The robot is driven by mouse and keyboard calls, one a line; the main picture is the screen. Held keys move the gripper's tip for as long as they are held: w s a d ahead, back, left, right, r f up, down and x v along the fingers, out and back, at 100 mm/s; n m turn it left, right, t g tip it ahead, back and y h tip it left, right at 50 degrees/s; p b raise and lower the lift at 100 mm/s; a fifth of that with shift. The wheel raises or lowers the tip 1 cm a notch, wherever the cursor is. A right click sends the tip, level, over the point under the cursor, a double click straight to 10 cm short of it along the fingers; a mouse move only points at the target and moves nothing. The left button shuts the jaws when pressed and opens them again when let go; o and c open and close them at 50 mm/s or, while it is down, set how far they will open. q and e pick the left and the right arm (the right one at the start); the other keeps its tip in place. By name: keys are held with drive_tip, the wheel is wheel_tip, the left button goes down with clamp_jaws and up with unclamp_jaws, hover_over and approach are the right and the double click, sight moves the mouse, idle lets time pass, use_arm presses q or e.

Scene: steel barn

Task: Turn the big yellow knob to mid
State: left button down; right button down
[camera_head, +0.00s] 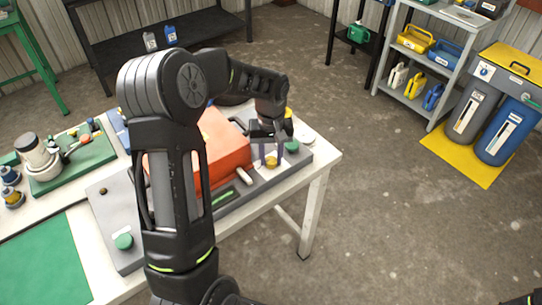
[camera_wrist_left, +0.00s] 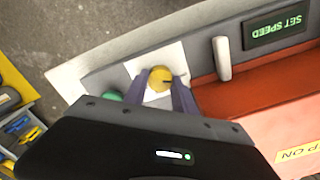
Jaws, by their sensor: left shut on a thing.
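The big yellow knob (camera_head: 271,161) sits on the grey front panel of an orange machine (camera_head: 222,150) on the bench. In the left wrist view the knob (camera_wrist_left: 160,78) is round, with a small dark mark at its right side, on a white square plate (camera_wrist_left: 147,66). My left gripper (camera_head: 271,154) reaches down over it, one finger on each side. In the left wrist view the gripper (camera_wrist_left: 161,92) is shut on the knob. The lower part of the knob is partly hidden by my gripper.
A green button (camera_head: 291,147) is beside the knob. A white lever (camera_head: 244,176) and a "SET SPEED" display (camera_wrist_left: 277,30) lie on the other side. A green board with parts (camera_head: 75,160) is at left. Open floor lies right of the bench.

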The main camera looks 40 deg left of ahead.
use_arm(q)
drive_tip(key=shift+m, duration=0.4)
drive_tip(key=m+b, duration=0.1)
drive_tip(key=m, duration=0.2)
drive_tip(key=shift+m, duration=0.3)
drive_tip(key=m, duration=0.4)
drive_tip(key=shift+b, duration=0.4)
drive_tip(key=m, duration=0.5)
drive_tip(key=shift+d, duration=0.1)
drive_tip(key=m, duration=0.4)
drive_tip(key=shift+m, duration=0.3)
drive_tip(key=c, duration=1)
unclamp_jaws()
drive_tip(key=shift+r, duration=0.1)
